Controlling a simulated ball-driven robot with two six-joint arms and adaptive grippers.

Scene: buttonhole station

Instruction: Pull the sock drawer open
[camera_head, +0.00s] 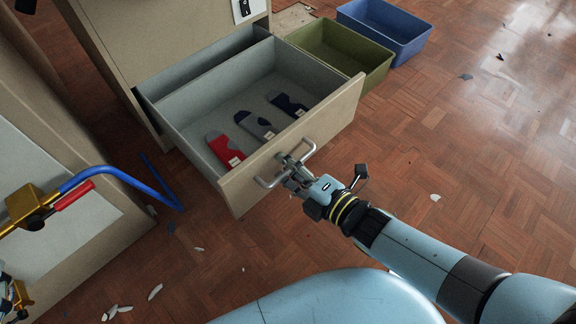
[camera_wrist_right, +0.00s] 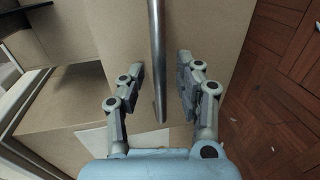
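The sock drawer (camera_head: 335,122) stands pulled out of the beige cabinet (camera_head: 140,35), with its grey inside showing. Three socks lie flat in it: a red and grey one (camera_head: 224,149), a grey and dark blue one (camera_head: 256,124) and a dark blue one (camera_head: 288,104). A metal bar handle (camera_head: 265,184) is on its front; it also shows in the right wrist view (camera_wrist_right: 157,50). My right gripper (camera_head: 291,170) is at the handle. In the right wrist view its fingers are apart, one on each side of the bar, with gaps visible. My left gripper is not clearly visible.
A green bin (camera_head: 375,77) and a blue bin (camera_head: 418,48) stand right of the drawer. Pale scraps (camera_head: 155,292) lie on the parquet floor, which is otherwise open at right.

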